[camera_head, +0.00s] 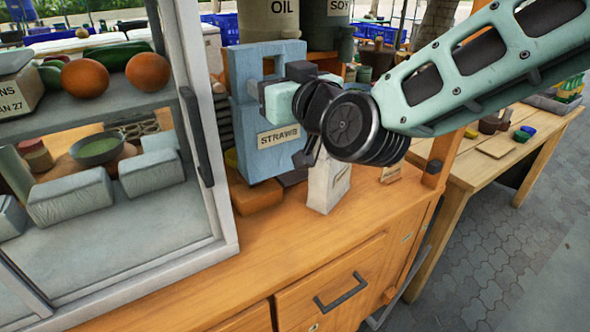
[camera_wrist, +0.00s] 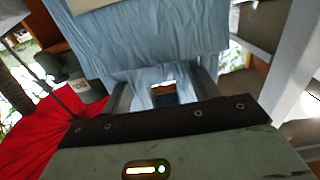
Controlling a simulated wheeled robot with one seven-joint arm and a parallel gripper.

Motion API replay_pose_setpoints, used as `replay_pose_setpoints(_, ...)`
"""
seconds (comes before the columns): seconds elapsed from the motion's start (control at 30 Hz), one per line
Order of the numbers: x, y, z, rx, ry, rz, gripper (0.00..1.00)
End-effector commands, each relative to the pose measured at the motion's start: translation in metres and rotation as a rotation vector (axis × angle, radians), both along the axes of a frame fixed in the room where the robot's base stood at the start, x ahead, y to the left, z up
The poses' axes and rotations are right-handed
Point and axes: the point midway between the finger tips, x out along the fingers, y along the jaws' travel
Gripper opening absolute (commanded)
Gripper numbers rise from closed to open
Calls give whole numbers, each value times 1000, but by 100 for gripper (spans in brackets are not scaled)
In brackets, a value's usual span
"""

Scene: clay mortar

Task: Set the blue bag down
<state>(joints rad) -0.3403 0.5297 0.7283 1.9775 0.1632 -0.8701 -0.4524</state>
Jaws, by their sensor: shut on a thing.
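The blue bag (camera_head: 258,110) is light blue, with a handle opening near its top and a label reading "STRAWS". It is upright above the wooden counter, in front of the large "OIL" container. My gripper (camera_head: 285,78) is shut on the bag near its upper right, by the handle. In the wrist view the bag's blue cloth (camera_wrist: 150,40) fills the upper middle, and my gripper (camera_wrist: 163,95) is around the handle strip. The bag's lower edge is close to a brown item, and I cannot tell whether it touches anything beneath.
A glass-sided cabinet (camera_head: 200,120) with food stands at left. A white carton (camera_head: 328,182) stands on the counter right of the bag. An orange-brown item (camera_head: 256,196) lies below the bag. The front of the wooden counter (camera_head: 290,240) is clear.

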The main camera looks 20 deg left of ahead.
Motion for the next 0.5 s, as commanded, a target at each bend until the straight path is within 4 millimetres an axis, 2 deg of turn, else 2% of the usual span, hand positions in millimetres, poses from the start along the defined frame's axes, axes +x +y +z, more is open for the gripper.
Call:
replay_pose_setpoints(0.1, 0, 1, -34, -2, 7, 2, 37)
replay_pose_setpoints(0.3, 0, 1, -81, 0, 4, 2, 37)
replay_pose_setpoints(0.4, -1, 1, -97, 1, 2, 2, 37)
replay_pose_setpoints(0.5, 0, 1, -105, 1, 0, 1, 37)
